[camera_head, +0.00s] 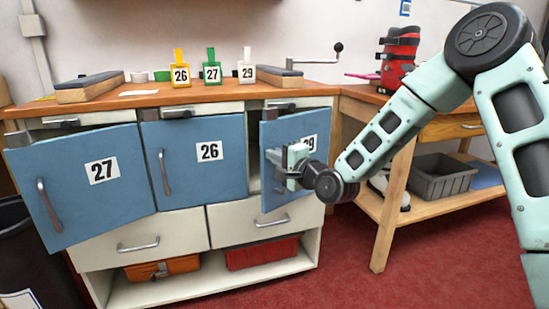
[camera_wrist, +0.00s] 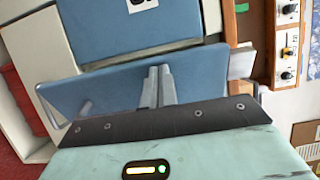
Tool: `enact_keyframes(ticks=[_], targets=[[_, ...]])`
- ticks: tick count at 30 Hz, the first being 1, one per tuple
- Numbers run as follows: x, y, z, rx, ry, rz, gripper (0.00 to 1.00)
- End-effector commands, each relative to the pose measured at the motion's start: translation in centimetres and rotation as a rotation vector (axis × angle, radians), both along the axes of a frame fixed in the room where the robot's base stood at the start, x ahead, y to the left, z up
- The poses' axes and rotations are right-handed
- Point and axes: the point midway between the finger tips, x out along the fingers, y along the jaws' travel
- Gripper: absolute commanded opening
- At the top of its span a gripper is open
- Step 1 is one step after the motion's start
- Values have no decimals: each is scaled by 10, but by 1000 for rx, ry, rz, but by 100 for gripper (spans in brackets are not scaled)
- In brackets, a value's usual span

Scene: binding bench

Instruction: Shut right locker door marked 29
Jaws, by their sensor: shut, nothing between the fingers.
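The right locker door marked 29 (camera_head: 277,196) is a blue panel standing ajar, with a dark gap along its left edge. Its number label (camera_head: 309,143) is partly hidden by my gripper. My gripper (camera_head: 283,169) is in front of this door's face, its fingers together and empty. In the wrist view the shut fingers (camera_wrist: 157,86) point at a blue door panel (camera_wrist: 110,90) with a metal handle at its left end. I cannot tell whether the fingertips touch it.
The door marked 26 (camera_head: 203,177) is left of it, and the door marked 27 (camera_head: 95,205) stands swung out at the far left. Drawers (camera_head: 140,232) are below. A wooden bench (camera_head: 397,190) with a grey bin (camera_head: 440,178) stands right. Red floor is clear in front.

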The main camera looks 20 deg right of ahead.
Motion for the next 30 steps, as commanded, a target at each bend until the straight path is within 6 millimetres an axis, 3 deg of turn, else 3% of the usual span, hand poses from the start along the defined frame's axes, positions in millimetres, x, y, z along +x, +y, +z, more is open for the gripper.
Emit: enact_keyframes(ticks=[5,19,24,30], targets=[[13,7,0,1,-5,-43,0],[97,32,0,1,-3,-360,0],[110,34,0,0,-1,-411,0],[112,34,0,-1,0,-418,0]])
